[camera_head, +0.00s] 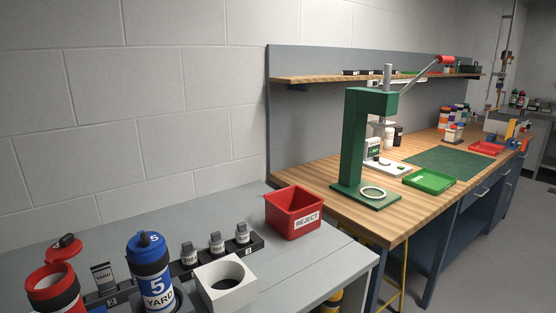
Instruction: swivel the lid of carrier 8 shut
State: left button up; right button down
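A red carrier (54,291) with a dark band stands at the bottom left of the grey table, cut off by the picture's lower edge. Its red lid (65,246) is swung up and to the side, and the round mouth shows open. No number is readable on it, so I cannot tell if it is carrier 8. A blue carrier (150,269) marked 5 and YARD stands to its right, with its blue lid (146,243) on top. Neither of my grippers is in view.
A dark rack (262,247) holds several small labelled pieces behind a white block (226,295) with a round hole. A red REJECT bin (293,213) stands at the table's far right. A green press (366,150) is on the wooden bench beyond.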

aim_at(68, 247)
jog(key=j+u, duration=0.1)
jog(key=u, duration=0.3)
jog(key=i+u, duration=0.1)
jog(key=u, duration=0.3)
jog(key=j+u, duration=0.1)
jog(key=u, duration=0.3)
jog(key=i, duration=0.05)
